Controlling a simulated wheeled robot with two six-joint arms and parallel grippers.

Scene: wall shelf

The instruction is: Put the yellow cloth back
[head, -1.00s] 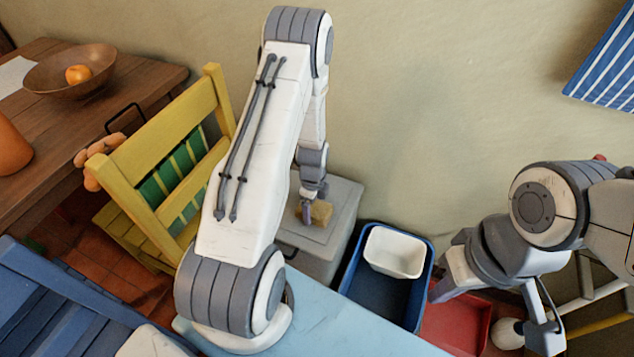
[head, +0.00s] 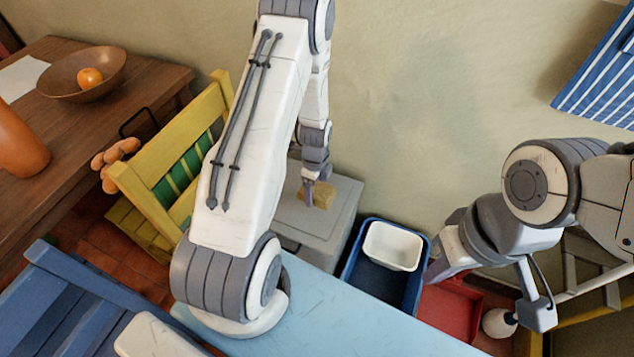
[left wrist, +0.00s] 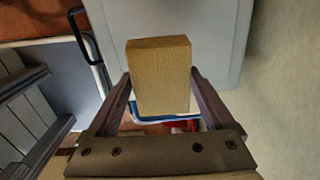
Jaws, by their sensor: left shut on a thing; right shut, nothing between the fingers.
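The yellow cloth (head: 319,194) is a small, block-shaped, mustard-coloured bundle. My left gripper (head: 310,198) is shut on it and holds it over the grey box (head: 338,229). In the left wrist view the cloth (left wrist: 160,76) sits between the two fingers (left wrist: 160,100), one on each side of it. The cloth hides part of what lies beneath. My right gripper (head: 438,268) is shut and empty, low at the right, seen edge-on near the red tray (head: 452,312).
A blue bin (head: 352,275) holding a white tub (head: 393,247) stands right of the grey box. A yellow chair (head: 165,150) and a wooden table (head: 60,125) with a bowl (head: 105,85) are at the left. A blue-striped cloth (head: 605,85) hangs at the upper right.

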